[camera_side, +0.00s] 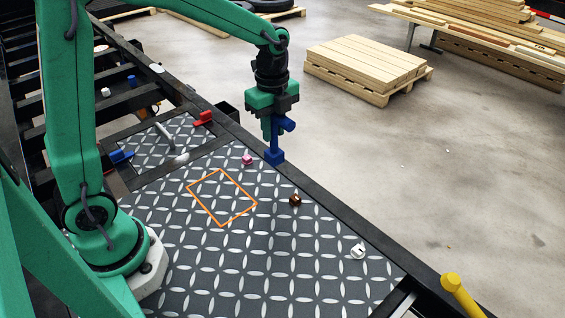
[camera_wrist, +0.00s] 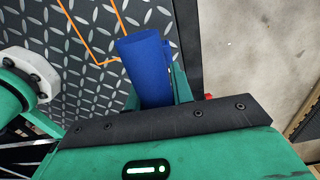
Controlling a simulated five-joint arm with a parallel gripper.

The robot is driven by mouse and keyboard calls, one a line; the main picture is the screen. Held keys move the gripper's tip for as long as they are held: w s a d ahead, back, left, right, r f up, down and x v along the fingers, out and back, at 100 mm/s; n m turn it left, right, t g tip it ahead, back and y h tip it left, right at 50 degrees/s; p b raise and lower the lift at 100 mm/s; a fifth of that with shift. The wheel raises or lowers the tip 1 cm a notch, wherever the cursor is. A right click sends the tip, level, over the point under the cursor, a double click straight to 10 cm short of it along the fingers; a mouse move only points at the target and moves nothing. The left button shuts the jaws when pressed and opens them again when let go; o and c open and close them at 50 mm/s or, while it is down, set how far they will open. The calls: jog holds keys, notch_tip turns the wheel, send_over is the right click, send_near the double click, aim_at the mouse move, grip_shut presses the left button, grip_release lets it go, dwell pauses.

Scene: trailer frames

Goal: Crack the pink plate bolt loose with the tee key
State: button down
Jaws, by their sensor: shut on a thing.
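My gripper (camera_side: 272,130) is shut on the blue tee key (camera_side: 275,156), which hangs upright with its square lower end down, above the far edge of the tread plate (camera_side: 220,262). The key also shows in the wrist view (camera_wrist: 147,70), filling the space between the fingers. The pink bolt (camera_side: 247,160) stands on the plate, left of the key's lower end in the side view, and the two look apart. The pink bolt is not visible in the wrist view. A brown bolt (camera_side: 296,200) and a white bolt (camera_side: 358,251) stand farther right along the plate.
An orange square outline (camera_side: 222,226) marks the plate. A red piece (camera_side: 203,118), a blue piece (camera_side: 121,157) and a grey rod (camera_side: 165,132) lie at the plate's far left. A dark frame rail (camera_side: 340,217) borders the plate; a yellow post (camera_side: 460,291) stands at lower right.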

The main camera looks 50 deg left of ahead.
jog(key=a, duration=1.2)
jog(key=shift+a+f, duration=0.25)
jog(key=shift+f, duration=0.2)
jog(key=shift+w+f, duration=0.1)
jog(key=shift+f, duration=0.1)
jog(key=shift+f, duration=3.35)
jog(key=n, duration=0.9)
jog(key=shift+n, duration=0.4)
jog(key=n, duration=0.5)
jog(key=shift+d+n, duration=0.1)
jog(key=shift+n, duration=2.1)
